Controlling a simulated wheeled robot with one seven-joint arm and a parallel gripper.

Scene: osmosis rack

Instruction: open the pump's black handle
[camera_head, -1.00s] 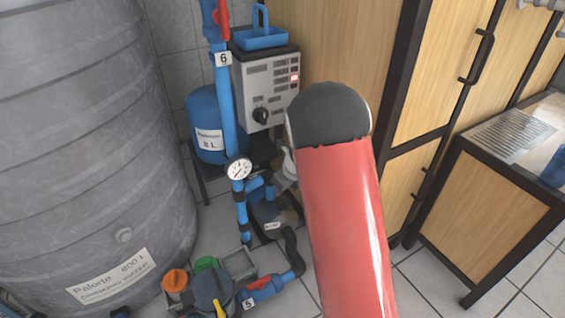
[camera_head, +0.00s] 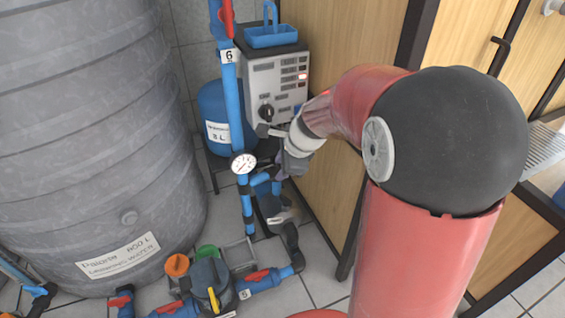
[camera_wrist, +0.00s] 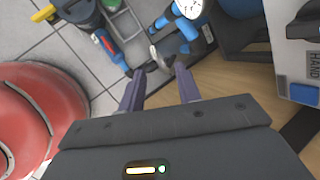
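The grey control box (camera_head: 277,85) stands behind the blue pipe, with a black rotary handle (camera_head: 266,112) low on its front. In the wrist view, the black handle (camera_wrist: 304,28) is at the upper right edge, beside a "HAND" label. The handle lies to the right of the fingers there; I see no contact.
A blue pipe (camera_head: 231,105) with a pressure gauge (camera_head: 243,163) runs left of the box. A large grey tank (camera_head: 95,140) fills the left. Red-handled valves (camera_head: 258,276) and a filter unit sit on the floor. Wooden cabinets (camera_head: 330,190) stand close on the right.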

